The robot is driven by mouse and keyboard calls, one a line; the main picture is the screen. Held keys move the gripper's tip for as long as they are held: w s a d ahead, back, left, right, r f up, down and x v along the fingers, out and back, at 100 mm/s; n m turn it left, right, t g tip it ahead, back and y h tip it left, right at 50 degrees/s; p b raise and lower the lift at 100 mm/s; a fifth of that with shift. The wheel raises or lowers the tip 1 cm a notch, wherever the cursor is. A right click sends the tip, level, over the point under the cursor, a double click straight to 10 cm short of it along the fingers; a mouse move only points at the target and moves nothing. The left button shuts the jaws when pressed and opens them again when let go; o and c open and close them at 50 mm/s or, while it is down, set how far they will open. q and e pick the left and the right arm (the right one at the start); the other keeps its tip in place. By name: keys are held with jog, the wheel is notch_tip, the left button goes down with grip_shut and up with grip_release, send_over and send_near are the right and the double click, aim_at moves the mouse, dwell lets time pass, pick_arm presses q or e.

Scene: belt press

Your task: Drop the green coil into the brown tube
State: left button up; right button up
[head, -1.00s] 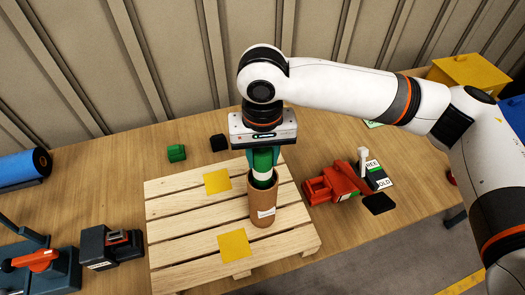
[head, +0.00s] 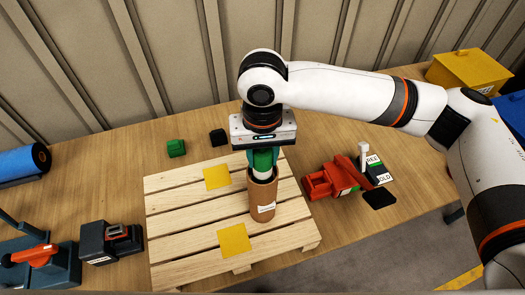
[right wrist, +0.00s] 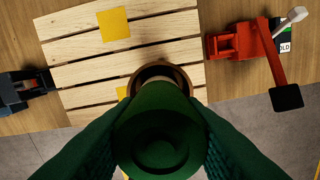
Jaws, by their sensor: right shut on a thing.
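The green coil (head: 263,158) hangs from my right gripper (head: 264,160), which is shut on it; a pale band shows at its lower end. In the right wrist view the coil (right wrist: 160,140) fills the lower middle between the dark green fingers. The brown tube (head: 263,202) stands upright on the wooden pallet, with a white label. The coil's lower end is at the tube's mouth; its own body hides how far in it reaches. In the right wrist view part of the tube's rim (right wrist: 160,66) and dark opening show behind the coil. My left gripper is out of view.
The pallet (head: 180,237) carries two yellow squares (head: 216,177). A green block (head: 176,148) and a black block (head: 218,139) lie behind it. A red device (head: 335,180) stands right, a dark tool (head: 108,243) left, and a yellow box (head: 465,72) far right.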

jog(key=shift+f, duration=0.5)
jog(key=o, duration=1.2)
jog(key=shift+r, duration=0.1)
notch_tip(320, 180, up, 12)
jog(key=b, duration=0.3)
